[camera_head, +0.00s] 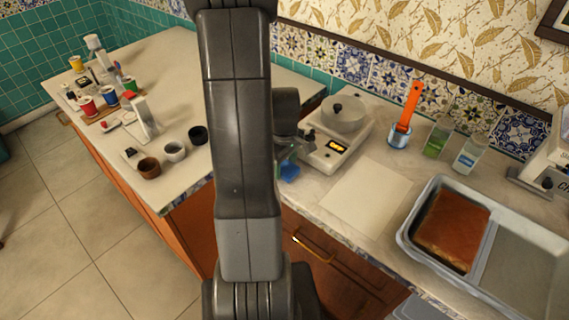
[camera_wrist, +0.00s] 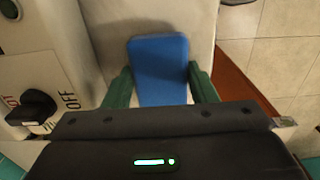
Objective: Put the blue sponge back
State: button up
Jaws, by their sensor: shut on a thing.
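The blue sponge (camera_wrist: 160,72) is between the two green fingers of my gripper (camera_wrist: 160,90) in the wrist view. My gripper is shut on it. My arm hides part of the sponge and gripper there. Whether the sponge touches the counter cannot be told.
A pale sheet (camera_head: 366,195), an orange-handled brush (camera_head: 410,105), two bottles (camera_head: 453,148) and a two-part tray (camera_head: 480,284) with a brown slab are to the right. A cluttered table stands left.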

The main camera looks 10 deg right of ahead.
aim_at(285, 166)
jog(key=shift+f, duration=0.25)
jog(key=o, duration=1)
jog(key=shift+r, duration=0.1)
notch_tip(285, 166, up, 12)
jog(key=shift+r, duration=0.15)
